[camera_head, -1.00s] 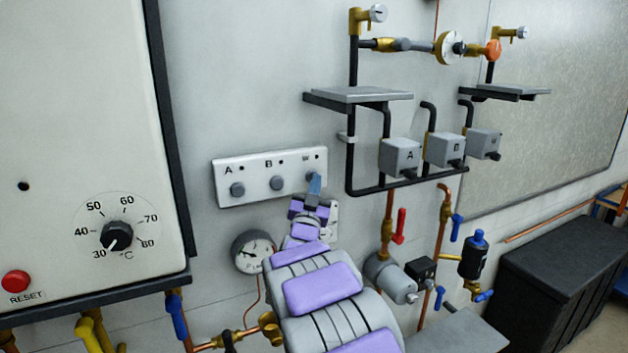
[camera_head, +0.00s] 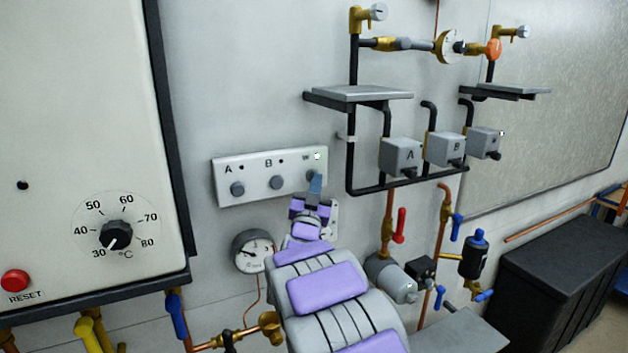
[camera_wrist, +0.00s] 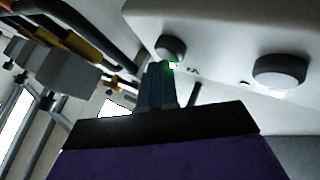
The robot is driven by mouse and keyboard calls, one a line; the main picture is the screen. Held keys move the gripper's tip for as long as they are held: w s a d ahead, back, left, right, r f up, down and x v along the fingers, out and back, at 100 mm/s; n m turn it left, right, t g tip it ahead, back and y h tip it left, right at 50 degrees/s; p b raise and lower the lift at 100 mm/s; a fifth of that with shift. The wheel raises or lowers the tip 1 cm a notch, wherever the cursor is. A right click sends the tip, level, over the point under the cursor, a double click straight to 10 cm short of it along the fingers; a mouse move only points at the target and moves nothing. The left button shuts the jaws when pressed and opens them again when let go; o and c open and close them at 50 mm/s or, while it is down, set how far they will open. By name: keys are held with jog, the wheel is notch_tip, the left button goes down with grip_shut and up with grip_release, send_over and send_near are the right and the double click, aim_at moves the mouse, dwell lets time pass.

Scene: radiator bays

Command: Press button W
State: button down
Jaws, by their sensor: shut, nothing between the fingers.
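The white button panel (camera_head: 258,163) on the wall carries three round grey buttons under the labels A, B and W. Button W (camera_head: 312,175) is the rightmost, and a small green light (camera_head: 317,156) glows above it. My gripper (camera_head: 315,183) is shut and empty, with its blue-grey fingertips at button W and partly covering it. In the wrist view the shut fingers (camera_wrist: 157,85) reach up close to button W (camera_wrist: 170,48), with the green light beside the tips. Whether the tips touch the button I cannot tell. Button B (camera_wrist: 280,70) is to the right there.
Left of the panel is a heater cabinet (camera_head: 70,200) with a dial and a red RESET button. A pressure gauge (camera_head: 252,251) sits below the panel. Right are grey boxes A, B and W (camera_head: 483,143) on dark pipes, the last with a small light lit.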

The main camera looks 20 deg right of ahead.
jog(key=shift+s, duration=0.1)
jog(key=s+b, duration=0.2)
jog(key=s, duration=0.4)
jog(key=shift+d, duration=0.1)
dwell(0.4)
